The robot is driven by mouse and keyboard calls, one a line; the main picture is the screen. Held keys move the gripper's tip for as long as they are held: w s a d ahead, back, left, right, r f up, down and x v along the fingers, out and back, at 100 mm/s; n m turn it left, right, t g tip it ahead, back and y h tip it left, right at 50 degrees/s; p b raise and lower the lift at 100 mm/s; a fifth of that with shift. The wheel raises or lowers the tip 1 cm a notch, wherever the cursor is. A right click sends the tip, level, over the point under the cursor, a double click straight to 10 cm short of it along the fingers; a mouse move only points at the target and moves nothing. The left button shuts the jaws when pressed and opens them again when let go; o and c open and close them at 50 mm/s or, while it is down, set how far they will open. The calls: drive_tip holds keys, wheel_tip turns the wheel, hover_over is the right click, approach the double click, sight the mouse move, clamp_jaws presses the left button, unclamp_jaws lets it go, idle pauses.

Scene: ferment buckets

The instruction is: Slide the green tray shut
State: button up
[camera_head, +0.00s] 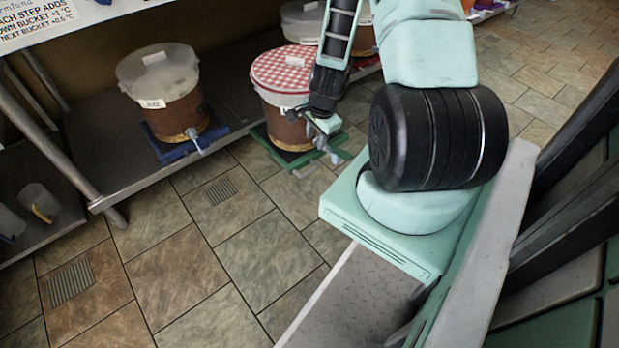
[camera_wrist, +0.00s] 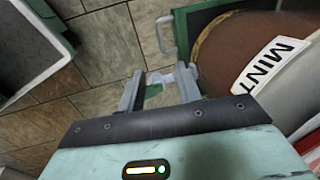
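The green tray (camera_head: 304,169) juts out past the front edge of the lower shelf. A brown-filled bucket (camera_head: 287,128) with a red-checked lid stands on it. In the wrist view the green tray (camera_wrist: 190,17) shows a pale handle (camera_wrist: 165,34) on its edge, and the bucket carries a label reading MINT (camera_wrist: 268,70). My gripper (camera_head: 322,128) is in front of the bucket, near its grey spigot. In the wrist view my gripper (camera_wrist: 160,82) has its fingers apart; a pale grey piece shows around their tips, and I cannot tell whether they touch it.
To the left, another bucket (camera_head: 168,92) with a white lid stands on a blue tray (camera_head: 172,151) on the metal shelf (camera_head: 112,150). More buckets stand behind my arm. Mugs (camera_head: 40,202) sit on a low shelf at far left. The tiled floor (camera_head: 236,222) in front is clear.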

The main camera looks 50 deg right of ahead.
sight(309, 172)
drive_tip(key=w+f+b, duration=0.1)
drive_tip(key=f+b, duration=0.1)
drive_tip(key=f, duration=0.3)
drive_tip(key=w+f+b, duration=0.1)
drive_tip(key=f+b, duration=0.1)
drive_tip(key=f, duration=0.4)
drive_tip(key=w+f+b, duration=0.1)
drive_tip(key=f+b, duration=0.1)
drive_tip(key=f, duration=0.3)
drive_tip(key=shift+d+f+b, duration=0.3)
drive_tip(key=shift+f+b, duration=0.05)
drive_tip(key=shift+b, duration=0.05)
clamp_jaws()
